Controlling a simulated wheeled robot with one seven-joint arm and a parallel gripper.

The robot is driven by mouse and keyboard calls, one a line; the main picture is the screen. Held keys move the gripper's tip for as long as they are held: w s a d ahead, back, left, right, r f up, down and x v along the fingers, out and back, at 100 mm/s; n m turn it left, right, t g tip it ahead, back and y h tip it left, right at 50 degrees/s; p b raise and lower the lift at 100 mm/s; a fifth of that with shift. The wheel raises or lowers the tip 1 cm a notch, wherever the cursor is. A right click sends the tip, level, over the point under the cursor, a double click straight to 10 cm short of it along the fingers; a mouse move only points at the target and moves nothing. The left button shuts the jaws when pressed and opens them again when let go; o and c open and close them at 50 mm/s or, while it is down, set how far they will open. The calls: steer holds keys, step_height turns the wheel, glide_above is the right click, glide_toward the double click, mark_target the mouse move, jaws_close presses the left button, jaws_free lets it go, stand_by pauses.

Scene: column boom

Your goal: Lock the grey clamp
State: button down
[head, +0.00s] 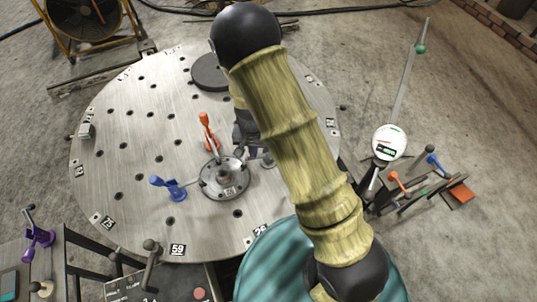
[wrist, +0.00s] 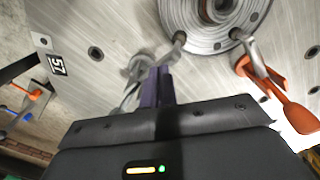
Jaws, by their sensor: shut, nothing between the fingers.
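The grey clamp (wrist: 134,72) shows in the wrist view beside the round flange (wrist: 212,42), partly hidden behind my fingers. Its arm reaches toward the flange rim. In the head view a small grey part of it (head: 267,161) shows right of the flange (head: 225,178); my arm covers the rest. I cannot tell how its handle stands. My gripper (wrist: 158,86) is shut and empty, its fingertips close to the clamp's right side in the wrist view; touching or apart, I cannot tell. In the head view my arm mostly hides the gripper.
An orange clamp (head: 208,133) and a blue clamp (head: 169,187) stand around the flange. The orange one is at right in the wrist view (wrist: 284,88). The round table (head: 120,150) has several holes and a dark disc (head: 209,72). A dial gauge (head: 389,142) stands at right.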

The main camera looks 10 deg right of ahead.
steer(key=shift+f, duration=0.2)
steer(key=shift+r, duration=0.15)
step_height(320, 180, up, 7)
steer(key=p, duration=0.6)
stand_by(0.3)
stand_by(0.4)
steer(key=s+d+r+n+t, duration=0.1)
steer(key=s+d+r, duration=0.5)
steer(key=r, duration=0.3)
steer(key=s+d+r+n+t, duration=0.1)
steer(key=s+d+r, duration=0.5)
steer(key=d+r, duration=0.2)
step_height(320, 180, up, 2)
steer(key=shift+r+n+t, duration=0.2)
steer(key=shift+n+t, duration=0.1)
steer(key=shift+n, duration=0.1)
